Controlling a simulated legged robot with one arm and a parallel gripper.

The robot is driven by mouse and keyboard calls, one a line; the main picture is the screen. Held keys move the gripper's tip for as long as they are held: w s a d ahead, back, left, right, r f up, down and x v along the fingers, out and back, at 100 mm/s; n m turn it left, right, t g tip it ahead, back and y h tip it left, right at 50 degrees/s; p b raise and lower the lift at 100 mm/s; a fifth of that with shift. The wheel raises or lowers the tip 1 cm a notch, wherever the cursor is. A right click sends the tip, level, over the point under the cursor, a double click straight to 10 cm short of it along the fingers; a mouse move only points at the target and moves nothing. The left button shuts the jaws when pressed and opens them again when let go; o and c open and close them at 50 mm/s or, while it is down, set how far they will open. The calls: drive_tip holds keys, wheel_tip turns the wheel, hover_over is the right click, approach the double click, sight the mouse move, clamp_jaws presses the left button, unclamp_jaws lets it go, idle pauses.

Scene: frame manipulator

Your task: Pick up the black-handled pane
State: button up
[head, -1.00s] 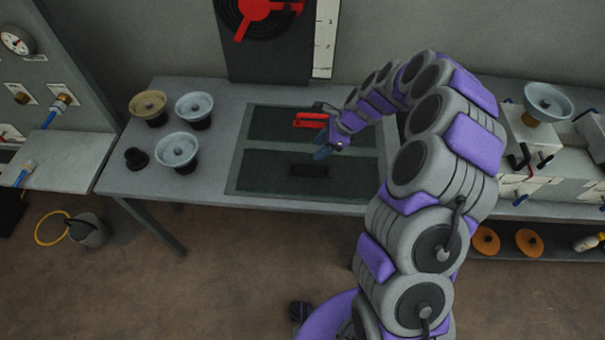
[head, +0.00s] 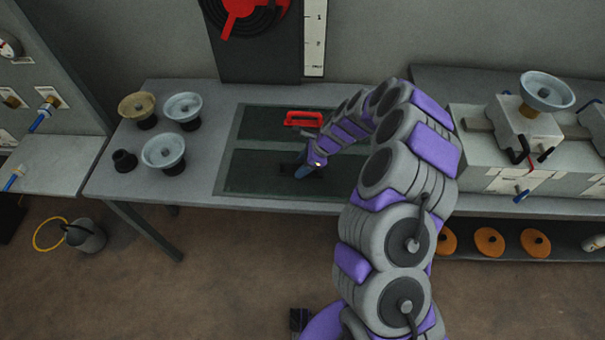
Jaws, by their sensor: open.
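Two dark panes lie in a grey frame (head: 222,180) on the table. The front pane (head: 250,175) carries the black handle, which is mostly hidden behind my gripper; a dark bit of it shows near the fingers. The back pane (head: 262,123) carries a red handle (head: 303,118). My gripper (head: 304,172) is open, with a blue finger showing, low over the middle of the front pane at the black handle. I cannot tell whether it touches the handle.
Several pale and tan cup-shaped insulators (head: 163,152) and a small black piece (head: 124,161) stand at the table's left. White boxes (head: 524,135) stand at the right. A dark board with red marks (head: 250,40) rises behind.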

drive_tip(key=shift+a+f, duration=0.2)
drive_tip(key=shift+a, duration=0.4)
drive_tip(key=shift+a+f, duration=0.15)
drive_tip(key=shift+a, duration=0.45)
drive_tip(key=shift+c, duration=0.8)
drive_tip(key=shift+a, duration=0.25)
drive_tip(key=shift+c, duration=1.5)
drive_tip(key=shift+d+r, duration=0.1)
drive_tip(key=shift+d, duration=0.9)
clamp_jaws()
drive_tip(key=shift+a, duration=0.65)
drive_tip(key=shift+d, duration=0.25)
